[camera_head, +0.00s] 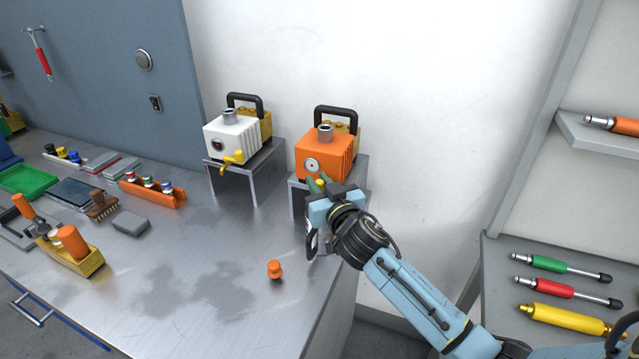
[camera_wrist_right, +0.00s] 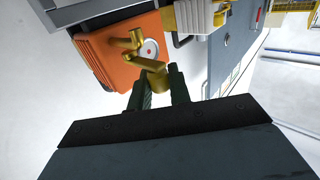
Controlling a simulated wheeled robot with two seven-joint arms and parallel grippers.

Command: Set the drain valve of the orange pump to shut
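The orange pump (camera_head: 325,157) stands on a small metal stand at the back of the bench. It has a black carry handle and a round white gauge. My right gripper (camera_head: 320,186) is at its lower front, with dark green fingers on either side of a yellow valve part. In the right wrist view the orange pump (camera_wrist_right: 105,55) shows with its yellow drain valve (camera_wrist_right: 130,42). The valve's near end lies between the fingertips of my right gripper (camera_wrist_right: 160,85). I cannot tell whether they press on it. The valve's setting is unclear. My left gripper is not in view.
A white pump (camera_head: 228,137) with a yellow valve stands left of the orange one. An orange knob-shaped piece (camera_head: 275,270) stands on the bench. Trays, a brush and an orange rack (camera_head: 152,193) lie left. The bench's middle is mostly clear. Coloured tools lie on the right shelf.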

